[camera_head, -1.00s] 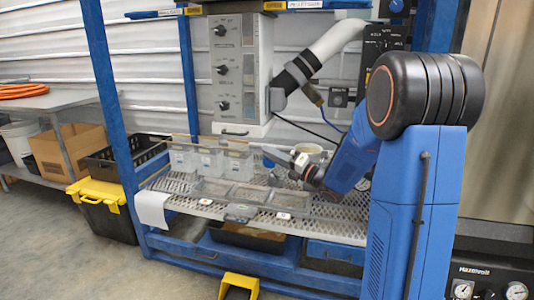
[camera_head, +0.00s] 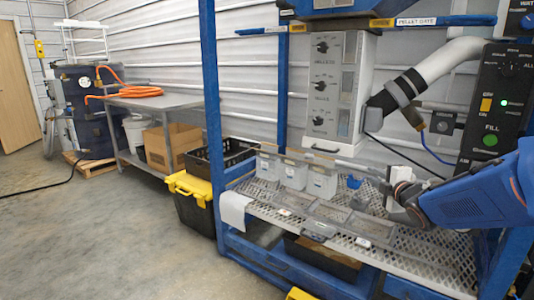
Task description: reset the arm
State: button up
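My blue arm reaches in from the right edge over the perforated metal shelf (camera_head: 440,262). My gripper (camera_head: 386,183) is at its end, above the right part of the shelf, pointing left toward the bins. A white object (camera_head: 402,174) shows right at the gripper; I cannot tell whether it is held, behind it or part of it. The fingers are too small and overlapped to show whether they are open or shut.
Several clear bins (camera_head: 293,174) stand at the shelf's back left. A grey control box (camera_head: 338,85) and a black FILL panel (camera_head: 492,115) hang behind. Blue posts (camera_head: 212,110) frame the shelf. Open floor lies left.

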jog(key=s+a+f+m+g, duration=0.2)
jog(key=s+m, duration=0.4)
jog(key=s, duration=0.7)
jog(key=s+a+f+m+g+h, duration=0.1)
jog(key=s+f+m+g, duration=0.4)
jog(key=s, duration=0.8)
jog(key=s+a+f+m+g+h, duration=0.1)
jog(key=s+a+f+m+g, duration=0.2)
jog(key=s+m, duration=0.5)
jog(key=s+f+g, duration=0.1)
jog(key=s, duration=0.4)
jog(key=shift+a+f, duration=0.15)
jog(key=shift+a, duration=0.1)
